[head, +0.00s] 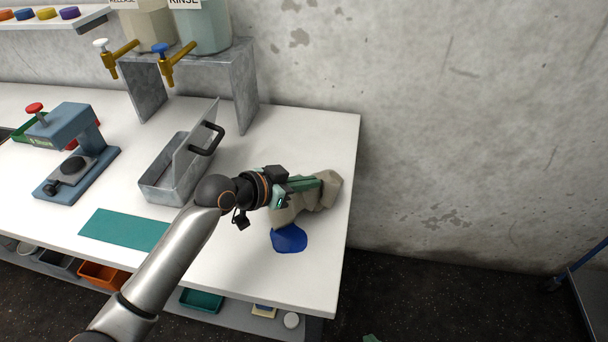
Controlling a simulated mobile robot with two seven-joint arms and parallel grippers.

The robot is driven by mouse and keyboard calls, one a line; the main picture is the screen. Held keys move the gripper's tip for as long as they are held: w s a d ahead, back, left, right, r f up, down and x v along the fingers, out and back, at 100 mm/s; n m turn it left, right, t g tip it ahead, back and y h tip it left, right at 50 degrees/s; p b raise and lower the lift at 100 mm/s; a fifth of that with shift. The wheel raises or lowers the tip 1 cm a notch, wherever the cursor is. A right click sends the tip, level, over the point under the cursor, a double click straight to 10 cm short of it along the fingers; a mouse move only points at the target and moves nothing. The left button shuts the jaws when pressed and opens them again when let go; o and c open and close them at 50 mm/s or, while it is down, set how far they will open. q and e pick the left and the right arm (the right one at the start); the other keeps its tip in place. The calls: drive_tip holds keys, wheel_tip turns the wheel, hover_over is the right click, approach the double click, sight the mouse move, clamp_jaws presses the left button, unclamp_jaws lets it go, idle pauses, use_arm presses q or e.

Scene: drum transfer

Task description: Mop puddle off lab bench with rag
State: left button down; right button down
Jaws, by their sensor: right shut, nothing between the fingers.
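The rag (325,192) is a crumpled beige-grey cloth at the right end of the white lab bench (240,275). My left gripper (305,184) has its green fingers closed on the rag, with cloth showing on both sides of them. The blue puddle (289,239) lies on the bench just in front of the rag, whose lower edge meets or overhangs it. I cannot tell whether the rag touches the bench there. Only a green tip of my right gripper (372,338) shows at the bottom edge; it is away from the bench.
A grey metal bin (165,185) with a raised, black-handled lid stands left of the gripper. Behind are a metal stand (245,85) and two tapped containers. A blue press (75,150) and teal mat (122,229) are further left. A concrete wall is behind; the bench ends on the right.

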use_arm(q)
wheel_tip(320, 180, down, 8)
drive_tip(key=b, duration=0.5)
drive_tip(key=shift+r, duration=0.2)
unclamp_jaws()
idle(0.4)
